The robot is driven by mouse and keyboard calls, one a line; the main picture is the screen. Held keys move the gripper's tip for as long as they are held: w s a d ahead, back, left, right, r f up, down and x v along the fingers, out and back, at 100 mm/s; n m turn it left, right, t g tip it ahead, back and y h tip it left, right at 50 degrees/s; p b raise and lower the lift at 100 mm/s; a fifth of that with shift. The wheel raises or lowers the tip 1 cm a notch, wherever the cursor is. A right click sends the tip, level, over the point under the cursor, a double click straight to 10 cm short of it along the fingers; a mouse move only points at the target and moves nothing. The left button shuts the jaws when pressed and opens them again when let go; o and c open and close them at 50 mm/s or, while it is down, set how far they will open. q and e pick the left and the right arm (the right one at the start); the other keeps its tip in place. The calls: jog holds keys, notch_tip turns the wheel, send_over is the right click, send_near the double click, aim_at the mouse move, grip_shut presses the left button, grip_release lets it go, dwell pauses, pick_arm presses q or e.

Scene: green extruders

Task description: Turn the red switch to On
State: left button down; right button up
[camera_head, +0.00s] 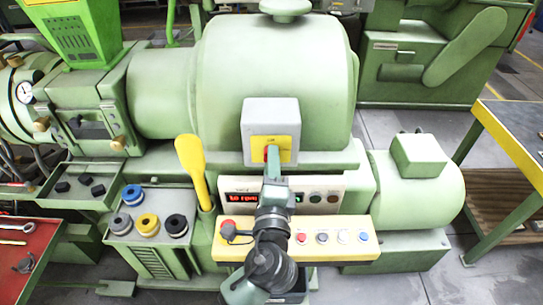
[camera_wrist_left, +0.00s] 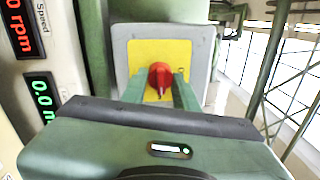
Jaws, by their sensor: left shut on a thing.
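The red switch (camera_wrist_left: 160,76) is a knob on a yellow plate (camera_wrist_left: 143,53) on a grey box (camera_wrist_left: 121,40). In the head view, the grey box (camera_head: 270,109) is on the front of the large green machine; a bit of the red switch (camera_head: 267,154) shows on its yellow plate (camera_head: 272,142). My left gripper (camera_wrist_left: 159,88) is shut on the red switch, one finger on each side. The knob's handle looks near vertical in the wrist view. I cannot read the plate's markings. In the head view, my left gripper (camera_head: 272,165) covers part of the switch.
Below is a control panel with a red display (camera_head: 242,197) and a yellow button strip (camera_head: 340,245), partly behind my arm. A yellow paddle (camera_head: 193,165) stands to the left. A red tool tray (camera_head: 22,252) is far left, a yellow-edged table (camera_head: 505,125) far right.

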pick_arm(q)
jog(key=shift+m, duration=0.3)
jog(key=c, duration=1.1)
grip_release()
jog(key=s, duration=0.2)
jog(key=s+b, duration=0.1)
jog(key=s, duration=0.2)
jog(key=s+b, duration=0.1)
jog(key=s, duration=0.1)
jog(key=shift+s+f, duration=0.25)
jog(key=shift+s, duration=0.15)
